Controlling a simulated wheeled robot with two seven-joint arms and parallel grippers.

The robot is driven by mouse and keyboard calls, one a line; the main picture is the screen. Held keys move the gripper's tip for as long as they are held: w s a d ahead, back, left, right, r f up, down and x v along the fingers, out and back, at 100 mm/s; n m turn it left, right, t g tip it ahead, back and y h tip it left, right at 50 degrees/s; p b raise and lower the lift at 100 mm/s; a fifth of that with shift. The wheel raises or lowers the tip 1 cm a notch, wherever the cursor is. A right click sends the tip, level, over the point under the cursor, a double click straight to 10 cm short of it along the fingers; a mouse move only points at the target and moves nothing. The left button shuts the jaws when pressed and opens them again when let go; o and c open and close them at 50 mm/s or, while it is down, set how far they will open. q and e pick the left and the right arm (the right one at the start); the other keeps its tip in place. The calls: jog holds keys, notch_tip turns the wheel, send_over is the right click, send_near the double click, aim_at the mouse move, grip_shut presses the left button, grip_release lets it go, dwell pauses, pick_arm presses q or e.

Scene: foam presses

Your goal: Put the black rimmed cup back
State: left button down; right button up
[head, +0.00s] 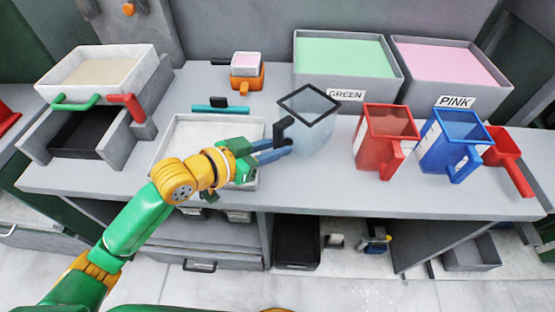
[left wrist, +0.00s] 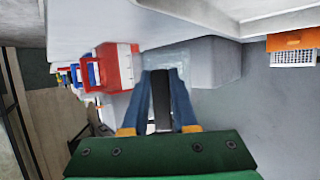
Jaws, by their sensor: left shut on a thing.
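The black rimmed cup (head: 317,135) is a clear, square-mouthed cup with a black rim and a black handle. It is upright in front of the GREEN bin on the grey bench; I cannot tell whether its base touches the bench. My left gripper (head: 283,147) reaches in from the left and is shut on the cup's handle. In the left wrist view the black handle (left wrist: 162,100) sits between the fingers of the left gripper (left wrist: 162,88), with the clear cup body faint beyond it. My right gripper is not in view.
The GREEN bin (head: 346,78) and PINK bin (head: 448,85) stand behind. Red (head: 384,140) and blue (head: 452,145) cups stand to the right, with a red scoop (head: 509,160) beside them. A white tray (head: 180,140) lies under my left arm. An orange holder (head: 248,78) stands behind the tray.

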pick_arm(q)
jog(key=f, duration=0.4)
jog(key=shift+w+d, duration=0.3)
jog(key=shift+w, duration=0.05)
jog(key=shift+f, duration=0.2)
jog(key=c, duration=0.7)
grip_release()
